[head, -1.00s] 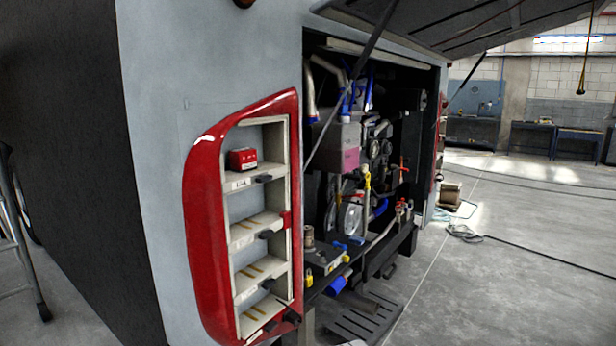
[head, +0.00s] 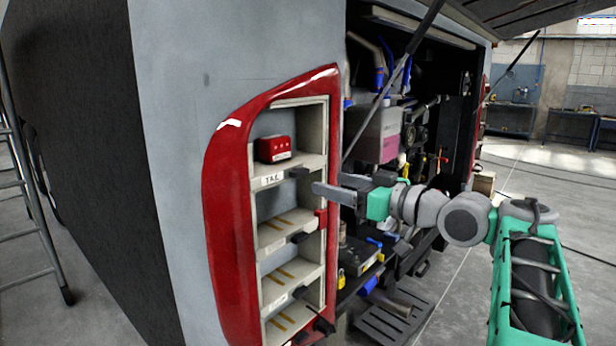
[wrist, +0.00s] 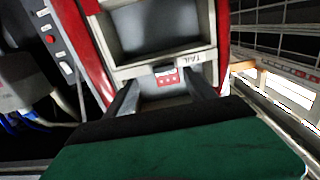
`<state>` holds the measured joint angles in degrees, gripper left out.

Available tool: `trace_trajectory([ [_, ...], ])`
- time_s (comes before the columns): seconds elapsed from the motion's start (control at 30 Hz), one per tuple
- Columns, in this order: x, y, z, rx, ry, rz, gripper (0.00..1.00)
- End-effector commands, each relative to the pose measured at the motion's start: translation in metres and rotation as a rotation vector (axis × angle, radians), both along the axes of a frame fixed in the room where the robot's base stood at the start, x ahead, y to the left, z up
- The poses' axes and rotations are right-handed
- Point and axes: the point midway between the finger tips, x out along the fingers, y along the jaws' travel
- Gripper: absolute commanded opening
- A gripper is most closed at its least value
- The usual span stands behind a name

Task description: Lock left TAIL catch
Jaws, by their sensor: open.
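The left lamp housing (head: 222,190) is a tall red frame with pale stacked compartments. A red lamp block (head: 275,148) sits in its top compartment, above a white label that reads TAIL in the wrist view (wrist: 188,59). The black TAIL catch (head: 299,172) juts from the shelf edge, right of the label. Its lock state is too small to tell. My gripper (head: 320,188) is open and empty, just right of and slightly below the catch, apart from it in the picture. In the wrist view, the red block (wrist: 167,79) shows between my fingers (wrist: 162,92); the catch is not clear there.
Lower shelves carry similar black catches (head: 301,237). The open engine bay (head: 400,120) with hoses and a pinkish tank lies behind my arm. A raised hatch and its strut (head: 395,75) hang above. A ladder (head: 30,180) stands at the left.

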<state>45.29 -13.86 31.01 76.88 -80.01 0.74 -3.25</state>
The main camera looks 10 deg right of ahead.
Motion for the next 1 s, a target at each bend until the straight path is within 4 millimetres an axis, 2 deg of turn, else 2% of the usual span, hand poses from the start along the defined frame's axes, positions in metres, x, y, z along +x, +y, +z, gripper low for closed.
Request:
trace_trajectory([
  [0.13, 0.004, 0.006, 0.01, 0.008, -0.03, 0.025, 0.64],
  [0.3, 0.031, 0.029, 0.011, 0.006, -0.029, 0.028, 0.64],
  [0.5, 0.055, 0.045, 0.01, 0.006, -0.028, 0.023, 0.64],
  [0.77, 0.058, 0.047, 0.009, 0.005, -0.029, 0.021, 0.64],
  [1.0, 0.058, 0.046, 0.009, 0.004, -0.028, 0.021, 0.46],
])
